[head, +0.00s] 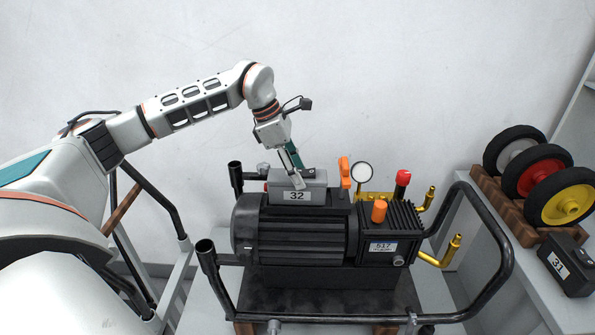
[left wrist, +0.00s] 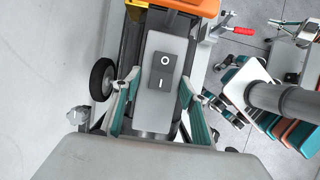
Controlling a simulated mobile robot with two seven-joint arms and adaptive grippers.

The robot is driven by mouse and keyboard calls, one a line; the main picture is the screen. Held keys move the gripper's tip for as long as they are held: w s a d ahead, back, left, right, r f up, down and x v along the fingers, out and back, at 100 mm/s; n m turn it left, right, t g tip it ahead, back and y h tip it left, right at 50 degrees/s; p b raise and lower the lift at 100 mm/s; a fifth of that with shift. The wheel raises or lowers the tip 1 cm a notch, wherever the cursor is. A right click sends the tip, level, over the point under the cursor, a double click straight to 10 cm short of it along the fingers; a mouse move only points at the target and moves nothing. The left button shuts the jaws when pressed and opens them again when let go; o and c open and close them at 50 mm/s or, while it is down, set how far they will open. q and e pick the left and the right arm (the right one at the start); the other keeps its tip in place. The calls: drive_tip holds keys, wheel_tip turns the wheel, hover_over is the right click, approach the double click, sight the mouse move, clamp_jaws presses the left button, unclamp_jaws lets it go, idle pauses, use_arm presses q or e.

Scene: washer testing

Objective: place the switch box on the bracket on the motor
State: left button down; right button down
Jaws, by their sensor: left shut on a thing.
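The switch box (head: 312,184) is light grey with a "32" label on its front. It is level on top of the dark ribbed motor (head: 295,232), at its back left. In the left wrist view its top with a black rocker switch (left wrist: 164,70) lies between the fingers. My left gripper (head: 293,172) comes down from above and is shut on the switch box. The bracket is hidden beneath the box, and I cannot tell whether the box is fully seated. My right gripper is not in view.
A black tubular frame (head: 492,290) surrounds the motor. An orange lever (head: 344,172), a round gauge (head: 362,172) and a red knob (head: 403,177) stand right of the box. A shelf at right holds wheels (head: 567,204) and a dark numbered box (head: 567,262).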

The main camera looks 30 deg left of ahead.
use_arm(q)
drive_tip(key=c, duration=1.2)
unclamp_jaws()
drive_tip(key=shift+f, duration=0.15)
drive_tip(key=v, duration=1.2)
drive_tip(key=shift+d+b, duration=0.1)
drive_tip(key=shift+b, duration=0.2)
drive_tip(key=shift+d, duration=0.1)
